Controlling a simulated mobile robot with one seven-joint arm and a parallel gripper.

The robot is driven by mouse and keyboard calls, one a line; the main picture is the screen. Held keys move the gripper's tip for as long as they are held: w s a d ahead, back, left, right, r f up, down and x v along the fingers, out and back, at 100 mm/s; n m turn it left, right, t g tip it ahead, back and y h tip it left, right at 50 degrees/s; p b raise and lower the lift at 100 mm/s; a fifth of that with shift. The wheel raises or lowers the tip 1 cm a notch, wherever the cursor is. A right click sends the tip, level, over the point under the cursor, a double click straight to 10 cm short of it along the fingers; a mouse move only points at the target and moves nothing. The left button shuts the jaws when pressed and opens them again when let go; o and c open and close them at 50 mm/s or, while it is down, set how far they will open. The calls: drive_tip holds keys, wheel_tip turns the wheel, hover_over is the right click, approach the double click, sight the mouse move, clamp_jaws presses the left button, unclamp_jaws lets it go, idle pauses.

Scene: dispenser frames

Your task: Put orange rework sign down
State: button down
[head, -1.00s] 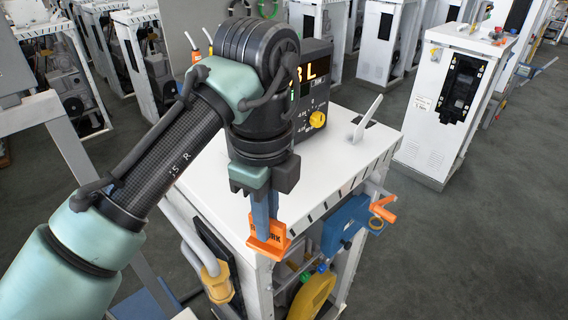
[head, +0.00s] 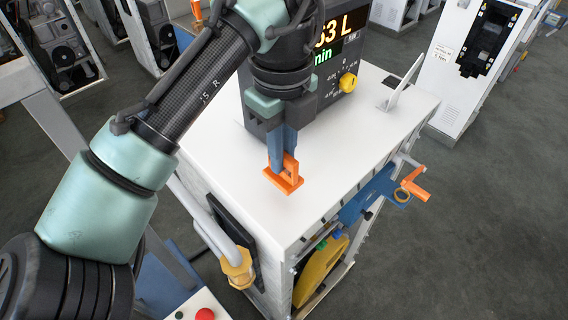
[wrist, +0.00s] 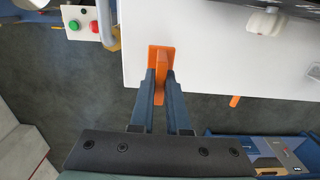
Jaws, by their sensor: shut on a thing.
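The orange rework sign (head: 284,179) is upright, with a flat base and a raised handle-like part. My gripper (head: 283,158) is shut on its upper part, fingers pointing down, above the white top of the dispenser cabinet (head: 330,205). In the wrist view the sign (wrist: 161,60) sits between the blue fingertips of my gripper (wrist: 161,78), over the white top near its edge. The base looks very close to the surface; I cannot tell whether it touches. The sign's lettering does not show now.
A dark display unit with a yellow knob (head: 348,82) stands on the cabinet top behind my gripper. A blue nozzle part with an orange handle (head: 415,185) juts from the right side. The top's front and right are clear.

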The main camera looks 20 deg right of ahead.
drive_tip(key=shift+f, duration=2)
drive_tip(key=shift+f, duration=0.1)
drive_tip(key=c, duration=0.9)
unclamp_jaws()
wheel_tip(320, 180, up, 12)
drive_tip(key=shift+f, duration=0.2)
drive_tip(key=shift+r, duration=0.35)
